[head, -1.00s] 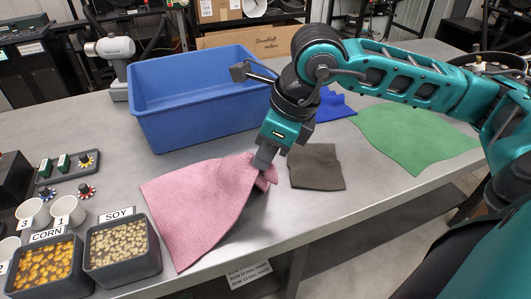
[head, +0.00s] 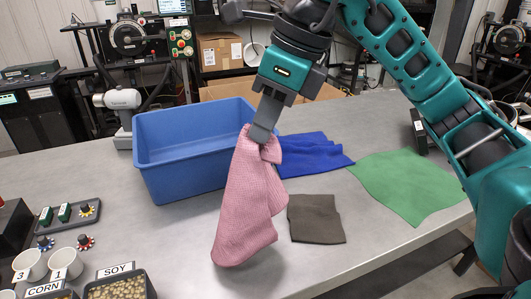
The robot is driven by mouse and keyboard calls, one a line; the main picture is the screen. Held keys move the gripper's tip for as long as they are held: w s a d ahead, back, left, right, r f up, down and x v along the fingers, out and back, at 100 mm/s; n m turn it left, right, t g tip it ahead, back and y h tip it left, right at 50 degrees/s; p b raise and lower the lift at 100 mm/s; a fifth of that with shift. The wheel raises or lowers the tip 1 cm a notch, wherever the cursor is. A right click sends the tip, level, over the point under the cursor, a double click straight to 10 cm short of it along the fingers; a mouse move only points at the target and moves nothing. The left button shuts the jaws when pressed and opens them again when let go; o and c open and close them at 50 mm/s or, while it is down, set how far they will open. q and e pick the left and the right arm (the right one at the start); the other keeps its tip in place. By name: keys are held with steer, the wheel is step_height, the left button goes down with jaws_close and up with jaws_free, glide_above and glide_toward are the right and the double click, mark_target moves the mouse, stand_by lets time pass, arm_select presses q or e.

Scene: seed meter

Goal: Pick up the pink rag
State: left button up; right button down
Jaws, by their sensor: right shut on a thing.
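The pink rag (head: 248,205) hangs from my right gripper (head: 264,133), which is shut on its upper end. The cloth drapes down in folds in front of the blue bin, its lower end close to the table; I cannot tell whether it still touches. My left gripper is not in view.
A blue bin (head: 165,178) stands behind the rag. A blue rag (head: 312,155), a dark brown rag (head: 315,220) and a green rag (head: 405,185) lie flat to the right. Cups (head: 66,262), a SOY tub (head: 118,285) and a CORN tub (head: 50,293) sit at the front left.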

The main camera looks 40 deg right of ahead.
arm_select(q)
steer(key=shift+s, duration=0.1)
arm_select(e)
step_height(320, 180, up, 10)
stand_by(0.4)
stand_by(0.8)
stand_by(0.4)
